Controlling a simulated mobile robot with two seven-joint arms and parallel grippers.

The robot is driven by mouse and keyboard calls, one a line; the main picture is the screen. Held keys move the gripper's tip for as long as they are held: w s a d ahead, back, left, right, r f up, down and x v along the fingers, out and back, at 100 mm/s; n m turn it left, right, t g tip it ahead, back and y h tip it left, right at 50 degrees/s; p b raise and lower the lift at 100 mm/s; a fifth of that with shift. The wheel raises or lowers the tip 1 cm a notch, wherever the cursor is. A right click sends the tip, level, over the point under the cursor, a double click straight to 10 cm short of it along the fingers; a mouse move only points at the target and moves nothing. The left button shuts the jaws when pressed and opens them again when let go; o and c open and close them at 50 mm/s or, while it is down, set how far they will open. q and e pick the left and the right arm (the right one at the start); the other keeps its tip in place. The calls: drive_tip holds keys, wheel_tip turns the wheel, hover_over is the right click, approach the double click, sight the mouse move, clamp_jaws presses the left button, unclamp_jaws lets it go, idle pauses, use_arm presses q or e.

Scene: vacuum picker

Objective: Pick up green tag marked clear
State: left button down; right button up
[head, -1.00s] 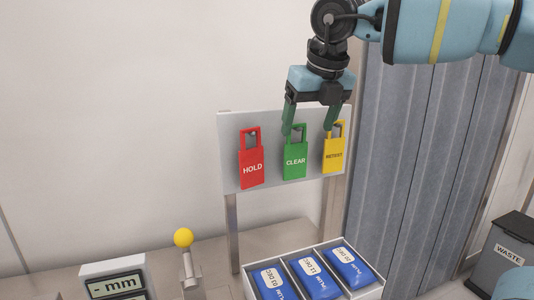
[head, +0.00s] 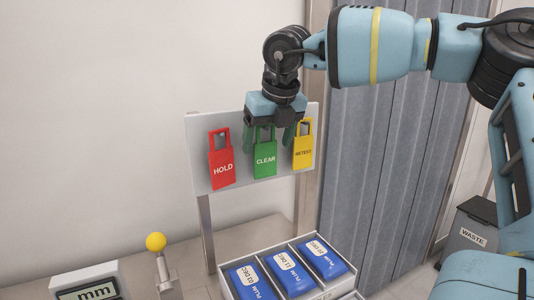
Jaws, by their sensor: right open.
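The green tag marked CLEAR (head: 265,160) hangs in the middle of a grey board (head: 202,178), between the red HOLD tag (head: 222,168) and the yellow RETEST tag (head: 303,154). My right gripper (head: 269,144) is open and points down in front of the board. Its two fingers are on either side of the green tag's upper loop, which the gripper partly hides. I cannot tell whether the fingers touch the tag. My left gripper is not in view.
Below the board stands a white tray (head: 225,284) with blue PLUM packets (head: 290,272). A yellow-knobbed lever (head: 156,242) and a gauge reading mm (head: 88,282) are at lower left. A grey WASTE bin (head: 470,232) stands right, past a grey curtain (head: 375,150).

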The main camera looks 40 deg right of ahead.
drive_tip(key=shift+x, duration=1.35)
drive_tip(key=shift+c, duration=0.3)
drive_tip(key=shift+r, duration=0.1)
drive_tip(key=c, duration=1.1)
drive_tip(key=shift+o, duration=0.2)
drive_tip(key=shift+w+r, duration=0.1)
drive_tip(key=shift+r, duration=0.5)
drive_tip(key=shift+s+a+r, duration=0.1)
drive_tip(key=shift+s, duration=0.25)
drive_tip(key=s+a+b, duration=0.1)
drive_tip(key=s+a, duration=0.1)
drive_tip(key=s, duration=0.6)
drive_tip(key=s+a+b, duration=0.1)
drive_tip(key=s+a, duration=0.2)
drive_tip(key=s, duration=0.5)
drive_tip(key=shift+s+a, duration=0.15)
drive_tip(key=shift+s, duration=0.15)
